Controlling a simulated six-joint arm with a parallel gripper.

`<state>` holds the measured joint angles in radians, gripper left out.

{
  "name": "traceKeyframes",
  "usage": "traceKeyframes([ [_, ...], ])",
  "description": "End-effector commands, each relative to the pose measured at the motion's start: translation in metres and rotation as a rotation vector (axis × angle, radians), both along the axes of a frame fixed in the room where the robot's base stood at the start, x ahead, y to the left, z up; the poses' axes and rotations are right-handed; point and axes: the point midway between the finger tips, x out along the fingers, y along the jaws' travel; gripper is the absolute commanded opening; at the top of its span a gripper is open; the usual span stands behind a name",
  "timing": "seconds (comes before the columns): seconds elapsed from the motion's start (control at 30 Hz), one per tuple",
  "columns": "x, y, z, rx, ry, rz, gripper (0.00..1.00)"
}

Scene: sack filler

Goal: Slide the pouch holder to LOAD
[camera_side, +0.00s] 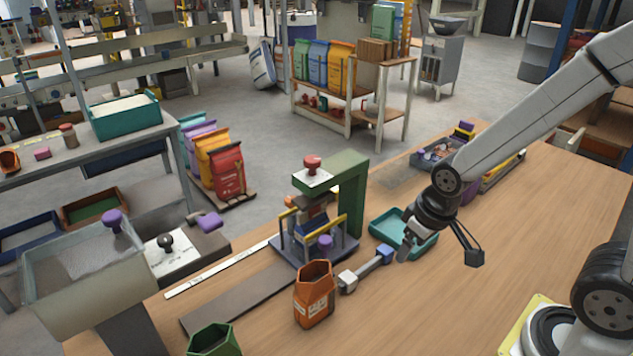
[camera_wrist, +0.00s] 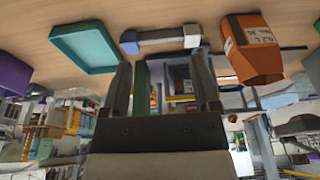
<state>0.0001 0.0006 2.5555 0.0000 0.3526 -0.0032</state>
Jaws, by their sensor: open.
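My gripper (camera_side: 404,252) is right of the holder, above the table by the teal tray, apart from the holder. In the wrist view its two fingers (camera_wrist: 160,78) are spread with nothing held between them.
An orange pouch (camera_side: 314,298) stands in front of the holder. A grey bar with blue and white ends (camera_side: 366,268) lies between it and the teal tray (camera_side: 381,223). A green container (camera_side: 212,341) stands at the track's near end. The table's right side is mostly clear.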

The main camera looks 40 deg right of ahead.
Motion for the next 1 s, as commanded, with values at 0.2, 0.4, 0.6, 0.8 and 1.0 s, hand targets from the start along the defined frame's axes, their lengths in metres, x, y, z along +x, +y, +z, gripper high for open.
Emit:
traceKeyframes([
  [0.2,0.023,-0.002,0.013,-0.01,-0.019,0.034,0.79],
  [0.4,0.067,-0.007,0.039,-0.031,-0.045,0.097,0.79],
  [0.6,0.116,-0.014,0.068,-0.051,-0.051,0.156,0.79],
  [0.8,0.157,-0.019,0.089,-0.06,-0.034,0.189,0.79],
  [1.0,0.191,-0.023,0.101,-0.059,0.001,0.201,0.79],
])
